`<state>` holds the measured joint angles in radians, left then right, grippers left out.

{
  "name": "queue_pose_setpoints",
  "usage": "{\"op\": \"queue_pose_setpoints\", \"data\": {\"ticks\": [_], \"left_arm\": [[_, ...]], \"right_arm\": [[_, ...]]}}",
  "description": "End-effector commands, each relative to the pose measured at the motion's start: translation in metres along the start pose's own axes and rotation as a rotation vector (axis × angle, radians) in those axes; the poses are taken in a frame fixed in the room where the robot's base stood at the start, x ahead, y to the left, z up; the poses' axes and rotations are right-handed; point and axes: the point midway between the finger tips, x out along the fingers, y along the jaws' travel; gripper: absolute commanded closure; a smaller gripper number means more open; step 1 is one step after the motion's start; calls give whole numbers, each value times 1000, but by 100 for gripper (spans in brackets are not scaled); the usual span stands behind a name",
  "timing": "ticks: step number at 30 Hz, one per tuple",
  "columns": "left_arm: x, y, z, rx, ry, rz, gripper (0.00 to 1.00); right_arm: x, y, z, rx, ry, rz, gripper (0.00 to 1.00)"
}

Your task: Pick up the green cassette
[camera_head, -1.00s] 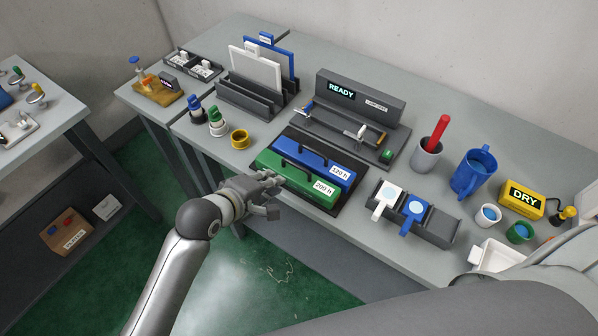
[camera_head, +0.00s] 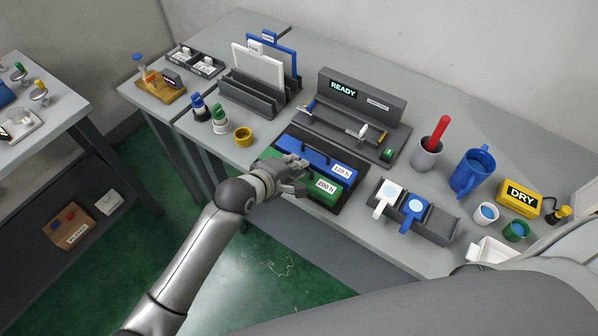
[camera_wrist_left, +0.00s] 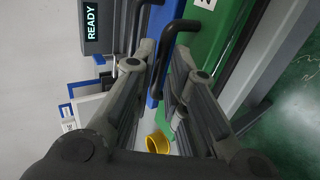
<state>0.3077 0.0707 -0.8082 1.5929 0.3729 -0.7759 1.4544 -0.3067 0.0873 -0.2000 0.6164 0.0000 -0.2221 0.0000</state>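The green cassette (camera_head: 326,187), labelled "200 h", lies on a dark tray at the table's front edge, beside the blue cassette (camera_head: 338,168) labelled "120 h". My left gripper (camera_head: 296,172) is over the green cassette's left part and hides some of it, including its handle. In the left wrist view, the green cassette (camera_wrist_left: 207,38) and a black handle (camera_wrist_left: 172,38) show beyond my left fingers. The fingers are apart, with the handle seen in the gap between them; contact is not clear. My right gripper is out of view.
Behind the cassettes stands a grey fixture with a "READY" display (camera_head: 343,89). A yellow ring (camera_head: 243,136) sits left of the gripper. A dark holder with white and blue pieces (camera_head: 433,217) is to the right. The floor in front is open.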

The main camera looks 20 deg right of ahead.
Motion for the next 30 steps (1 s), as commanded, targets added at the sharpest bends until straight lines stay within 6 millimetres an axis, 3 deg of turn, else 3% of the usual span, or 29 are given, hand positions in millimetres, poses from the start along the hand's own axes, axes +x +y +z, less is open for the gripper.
{"op": "queue_pose_setpoints", "data": {"ticks": [9,17,21,30], "left_arm": [[26,0,0,1,2,-1,86],[27,0,0,1,1,0,86],[27,0,0,1,1,0,100],[26,0,0,1,1,-1,100]], "right_arm": [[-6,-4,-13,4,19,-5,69],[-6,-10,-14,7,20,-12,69],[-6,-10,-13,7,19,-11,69],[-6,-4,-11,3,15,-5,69]]}}
